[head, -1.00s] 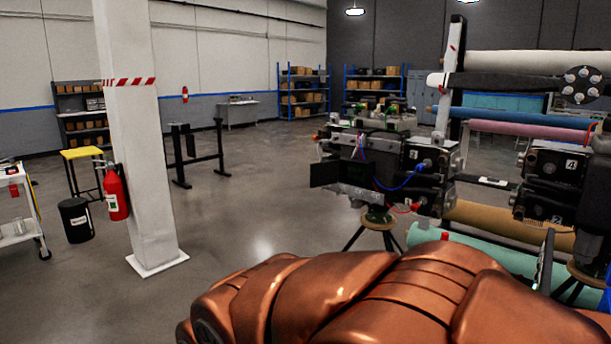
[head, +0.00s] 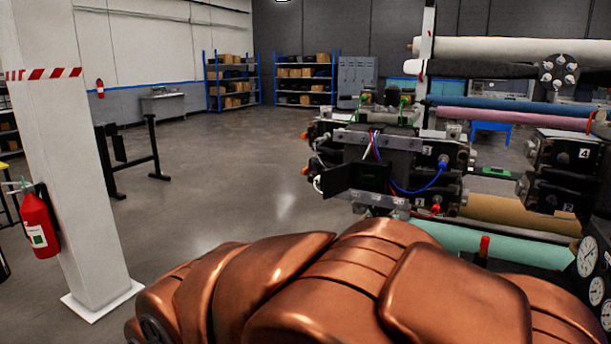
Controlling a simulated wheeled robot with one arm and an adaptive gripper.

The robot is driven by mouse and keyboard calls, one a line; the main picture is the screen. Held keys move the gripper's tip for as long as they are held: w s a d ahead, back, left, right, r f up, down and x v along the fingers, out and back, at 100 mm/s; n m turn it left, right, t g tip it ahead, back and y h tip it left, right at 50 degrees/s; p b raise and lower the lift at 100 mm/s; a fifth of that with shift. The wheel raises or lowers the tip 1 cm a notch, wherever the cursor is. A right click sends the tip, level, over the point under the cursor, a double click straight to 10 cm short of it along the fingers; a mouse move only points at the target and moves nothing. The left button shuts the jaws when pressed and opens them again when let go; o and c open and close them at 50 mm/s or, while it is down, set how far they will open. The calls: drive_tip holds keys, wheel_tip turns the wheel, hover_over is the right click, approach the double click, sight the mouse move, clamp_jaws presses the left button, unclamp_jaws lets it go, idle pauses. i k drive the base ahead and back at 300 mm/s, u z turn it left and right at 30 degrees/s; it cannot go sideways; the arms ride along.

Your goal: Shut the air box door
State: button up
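The air box (head: 382,147) is a dark box on the left side of the turbine stand in the head view. White, red and blue wires show at its front. A flat black panel that looks like its door (head: 341,182) sticks out to the left, swung open. My copper-coloured arm fills the bottom of the view, in front of and below the stand. My gripper is not in view, so its distance from the door cannot be told.
Round gauges (head: 587,257) are close at the lower right. A white pillar (head: 62,160) with a fire extinguisher (head: 39,222) stands left. Open floor (head: 215,200) lies between pillar and stand.

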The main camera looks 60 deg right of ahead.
sight(335, 181)
drive_tip(key=z, duration=0.35)
drive_tip(key=i, duration=1.55)
drive_tip(key=z, duration=1.4)
drive_tip(key=i, duration=0.85)
drive_tip(key=z, duration=1.35)
drive_tip(key=i, duration=0.3)
drive_tip(key=u, duration=0.5)
drive_tip(key=k, duration=0.45)
drive_tip(key=u, duration=1.35)
drive_tip(key=i, duration=0.55)
drive_tip(key=u, duration=0.1)
